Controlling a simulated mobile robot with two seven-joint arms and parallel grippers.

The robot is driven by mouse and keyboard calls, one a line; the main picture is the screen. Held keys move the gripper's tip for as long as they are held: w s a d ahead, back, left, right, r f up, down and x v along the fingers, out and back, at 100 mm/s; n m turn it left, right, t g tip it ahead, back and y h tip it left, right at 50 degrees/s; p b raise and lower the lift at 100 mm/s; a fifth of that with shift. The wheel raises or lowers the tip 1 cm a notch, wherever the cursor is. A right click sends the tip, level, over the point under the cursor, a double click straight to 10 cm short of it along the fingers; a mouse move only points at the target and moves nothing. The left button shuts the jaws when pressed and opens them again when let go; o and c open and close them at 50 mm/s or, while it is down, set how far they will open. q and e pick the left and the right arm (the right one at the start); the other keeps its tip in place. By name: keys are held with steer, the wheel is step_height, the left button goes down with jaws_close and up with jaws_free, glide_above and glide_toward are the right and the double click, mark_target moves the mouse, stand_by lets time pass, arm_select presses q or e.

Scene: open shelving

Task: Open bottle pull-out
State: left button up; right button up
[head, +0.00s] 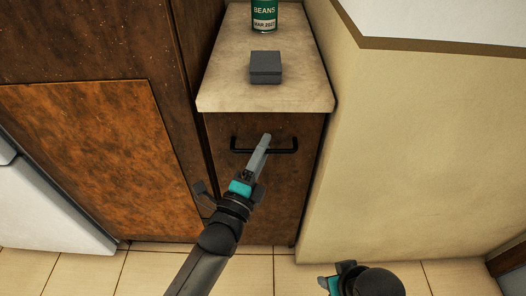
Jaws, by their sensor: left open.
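The bottle pull-out (288,183) is a narrow brown wooden front under a beige counter, and it looks closed. Its black bar handle (284,151) runs across near the top. My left gripper (266,138) is open, with its grey fingers at the middle of the handle, overlapping it in the head view. I cannot tell whether the fingers touch the bar or go around it. My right gripper (328,284) is low in the picture, away from the pull-out, partly cut off by the bottom edge, and its fingers are not clear.
A green can of beans (264,14) and a dark grey box (265,67) stand on the beige counter (228,92). A brown cabinet (100,150) is on the left and a cream wall (420,150) on the right. Tiled floor (85,275) lies in front.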

arm_select(q)
jaws_close()
stand_by(0.4)
stand_by(1.1)
